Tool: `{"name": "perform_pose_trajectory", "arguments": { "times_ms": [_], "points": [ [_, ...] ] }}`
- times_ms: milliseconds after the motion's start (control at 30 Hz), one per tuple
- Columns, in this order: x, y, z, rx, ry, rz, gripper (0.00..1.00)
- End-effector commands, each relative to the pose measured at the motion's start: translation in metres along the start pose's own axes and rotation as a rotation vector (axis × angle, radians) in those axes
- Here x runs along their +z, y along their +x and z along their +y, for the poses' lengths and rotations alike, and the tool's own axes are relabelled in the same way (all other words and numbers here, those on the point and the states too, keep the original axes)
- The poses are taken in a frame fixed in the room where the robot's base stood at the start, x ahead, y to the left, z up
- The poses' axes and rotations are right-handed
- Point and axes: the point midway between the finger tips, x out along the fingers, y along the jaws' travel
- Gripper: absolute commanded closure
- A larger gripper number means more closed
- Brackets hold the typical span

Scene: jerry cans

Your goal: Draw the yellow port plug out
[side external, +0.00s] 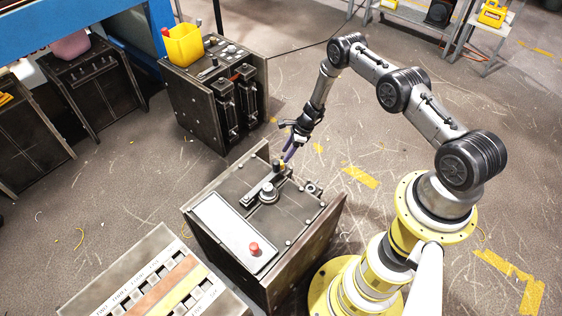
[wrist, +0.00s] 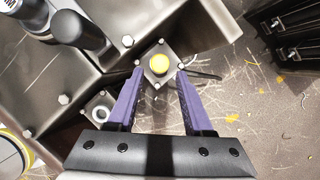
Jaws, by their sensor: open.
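The yellow port plug (wrist: 159,63) shows as a round yellow top in the wrist view, seated in a diamond-shaped metal flange (wrist: 159,81) with bolts at its corners. In the side view I cannot make the plug out clearly near the fingertips. My gripper (wrist: 160,72) has two purple fingers, spread apart, with one tip on each side of the plug in the picture. A gap shows between each finger and the plug. In the side view my gripper (side external: 287,157) points down at the far edge of the dark metal box (side external: 296,212).
A round port (wrist: 101,113) lies left of the fingers in the wrist view. A dark handle (wrist: 72,27) stands at upper left. On the box top are a grey knob (side external: 267,193) and a red button (side external: 254,248). Another cabinet (side external: 197,104) stands behind; floor between is clear.

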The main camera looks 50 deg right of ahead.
Motion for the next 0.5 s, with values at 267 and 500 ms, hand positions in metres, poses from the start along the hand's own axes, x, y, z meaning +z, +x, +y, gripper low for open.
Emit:
{"name": "perform_pose_trajectory", "arguments": {
  "times_ms": [267,500],
  "points": [
    [0.0,0.044,0.001,0.001,-0.002,0.0,0.49],
    [0.001,0.062,0.0,0.0,-0.002,-0.001,0.49]
  ]
}}
